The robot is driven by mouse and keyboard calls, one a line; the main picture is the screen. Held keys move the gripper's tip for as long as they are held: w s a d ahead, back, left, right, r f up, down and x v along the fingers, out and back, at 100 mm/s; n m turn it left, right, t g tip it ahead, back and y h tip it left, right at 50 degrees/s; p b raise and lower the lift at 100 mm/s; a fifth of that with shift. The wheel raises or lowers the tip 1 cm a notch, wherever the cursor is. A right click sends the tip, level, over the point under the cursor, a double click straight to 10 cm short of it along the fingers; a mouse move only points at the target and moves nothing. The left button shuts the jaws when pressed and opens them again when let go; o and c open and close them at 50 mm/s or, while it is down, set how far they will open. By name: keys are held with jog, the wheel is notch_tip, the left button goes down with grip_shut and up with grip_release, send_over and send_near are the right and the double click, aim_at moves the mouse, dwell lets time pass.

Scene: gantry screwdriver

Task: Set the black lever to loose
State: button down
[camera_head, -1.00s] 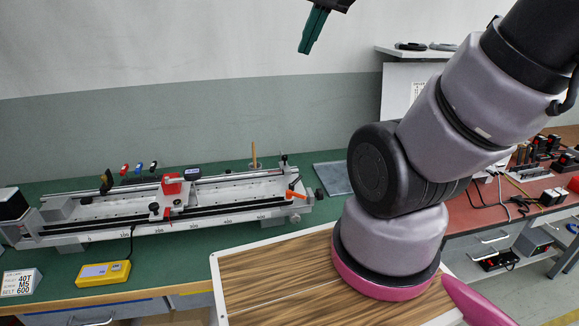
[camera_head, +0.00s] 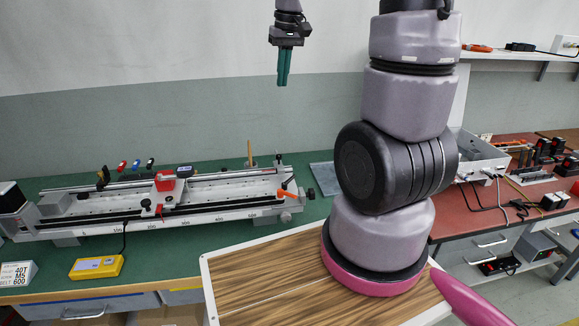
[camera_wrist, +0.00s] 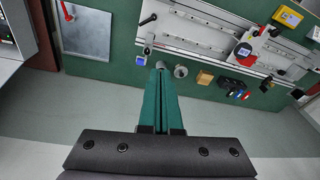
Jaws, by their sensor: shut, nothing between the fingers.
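The gantry rail (camera_head: 220,187) lies on the green bench at the left. A small upright black lever (camera_head: 279,159) appears at the back of its right end; it seems to be the dark part in the wrist view (camera_wrist: 142,58), too small to read its setting. An orange lever (camera_head: 287,193) and a black knob (camera_head: 311,193) are at the same end; the knob also shows in the wrist view (camera_wrist: 148,20). My gripper (camera_head: 283,84) is shut and empty, high above that end. Its green fingers (camera_wrist: 160,68) point down near the lever in the wrist view.
A red carriage (camera_head: 165,181) sits mid-rail. Red, blue and black handles (camera_head: 136,164) stand behind it. A grey plate (camera_head: 321,173) lies flat to the right. A yellow box (camera_head: 97,267) is in front.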

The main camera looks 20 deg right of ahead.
jog(key=w+d+f+n+g, duration=0.1)
jog(key=w+f, duration=0.1)
jog(key=f, duration=0.5)
jog(key=w+d+f+n+g+h, duration=0.1)
jog(key=w+f, duration=0.2)
jog(key=f, duration=0.5)
jog(key=w+d+f+n+g, duration=0.1)
jog(key=w+f+n+g, duration=0.1)
jog(key=f, duration=0.5)
jog(key=shift+w+d+f, duration=0.15)
jog(key=shift+w+d, duration=0.25)
jog(key=shift+w, duration=0.1)
jog(key=shift+f, duration=0.1)
jog(key=f, duration=0.3)
jog(key=s+f, duration=0.1)
jog(key=f, duration=0.2)
jog(key=s+f, duration=0.1)
jog(key=f, duration=0.2)
jog(key=shift+s+d+f, duration=0.1)
jog(key=shift+d+f, duration=0.15)
jog(key=shift+d, duration=0.1)
